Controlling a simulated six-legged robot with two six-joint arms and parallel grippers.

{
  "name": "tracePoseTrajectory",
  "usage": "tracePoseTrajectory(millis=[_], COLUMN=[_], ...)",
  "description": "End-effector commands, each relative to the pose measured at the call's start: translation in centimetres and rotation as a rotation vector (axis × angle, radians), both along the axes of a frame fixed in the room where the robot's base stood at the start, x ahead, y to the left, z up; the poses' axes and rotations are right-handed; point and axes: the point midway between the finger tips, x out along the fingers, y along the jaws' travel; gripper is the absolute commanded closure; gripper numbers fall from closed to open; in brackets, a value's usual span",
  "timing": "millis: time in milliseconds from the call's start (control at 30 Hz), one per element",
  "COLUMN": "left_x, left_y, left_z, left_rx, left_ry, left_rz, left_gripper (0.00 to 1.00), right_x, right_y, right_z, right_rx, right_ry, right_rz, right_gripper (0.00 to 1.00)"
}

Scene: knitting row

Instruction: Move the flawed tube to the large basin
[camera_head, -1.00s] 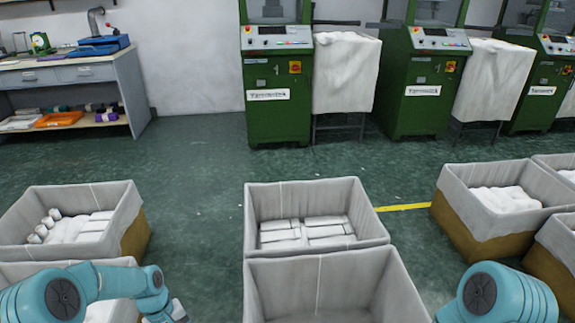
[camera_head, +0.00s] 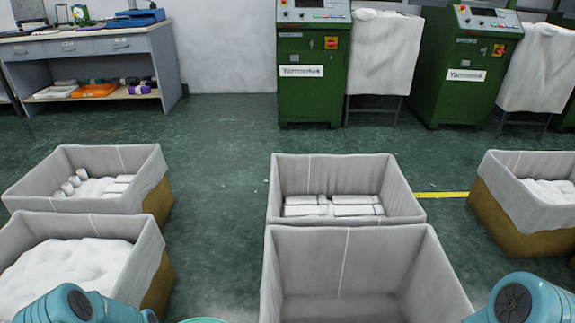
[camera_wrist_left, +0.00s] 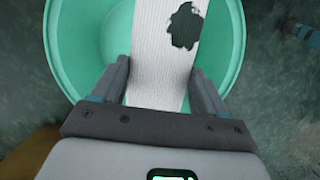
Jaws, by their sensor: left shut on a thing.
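The flawed tube (camera_wrist_left: 155,50) is a white ribbed knit with a ragged dark hole near its upper right. My left gripper (camera_wrist_left: 160,75) is shut on it, one finger on each side. Behind the tube is a round green basin (camera_wrist_left: 67,55). The tube overlaps the basin in this view; I cannot tell whether it touches it. A thin piece of the basin's rim (camera_head: 203,320) shows at the bottom edge of the head view. My left gripper is out of the head view. My right gripper is not in view; only part of that arm shows.
An empty grey-lined bin (camera_head: 345,240) stands at front centre, with a bin (camera_head: 400,185) of folded white pieces behind it. Two more lined bins (camera_head: 150,165) (camera_head: 145,245) stand at left. Green machines (camera_head: 311,90) and a workbench (camera_head: 165,65) are at the back. Open floor (camera_head: 215,170) lies between the bins.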

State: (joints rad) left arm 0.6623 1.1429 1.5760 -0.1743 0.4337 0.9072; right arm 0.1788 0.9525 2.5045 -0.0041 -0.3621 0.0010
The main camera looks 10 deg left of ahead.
Motion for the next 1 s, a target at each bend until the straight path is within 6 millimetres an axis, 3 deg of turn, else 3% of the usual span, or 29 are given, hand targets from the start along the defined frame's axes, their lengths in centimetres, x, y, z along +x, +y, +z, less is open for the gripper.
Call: tracePoseTrajectory(millis=[33, 200, 567, 600, 633, 667, 867, 1000], left_x=[0.0, 0.0, 0.0, 0.0, 0.0, 0.0, 0.0, 0.1], left_y=[0.0, 0.0, 0.0, 0.0, 0.0, 0.0, 0.0, 0.3], left_z=[-1.2, -3.3, -3.7, -3.7, -3.7, -3.7, -3.7, -2.6], left_rx=[0.000, 0.000, 0.001, 0.001, 0.000, 0.000, 0.000, 0.001], left_ry=[0.000, 0.001, -0.001, -0.001, -0.001, -0.001, 0.000, -0.001], left_rz=[0.000, -0.001, -0.002, -0.002, -0.002, -0.002, -0.002, -0.001], left_gripper=[0.55, 0.55, 0.55, 0.14, 0.04, 0.00, 0.00, 0.00], right_x=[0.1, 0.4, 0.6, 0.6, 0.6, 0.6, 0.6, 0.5], right_y=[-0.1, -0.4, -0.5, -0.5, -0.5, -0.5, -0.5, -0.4], right_z=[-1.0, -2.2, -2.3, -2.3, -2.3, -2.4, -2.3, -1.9], right_rx=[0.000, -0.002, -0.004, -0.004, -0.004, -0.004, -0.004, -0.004], right_ry=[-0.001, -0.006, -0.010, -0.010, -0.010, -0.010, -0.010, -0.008], right_rz=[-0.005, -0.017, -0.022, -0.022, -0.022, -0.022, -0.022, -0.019], right_gripper=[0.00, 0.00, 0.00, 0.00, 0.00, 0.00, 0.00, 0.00])
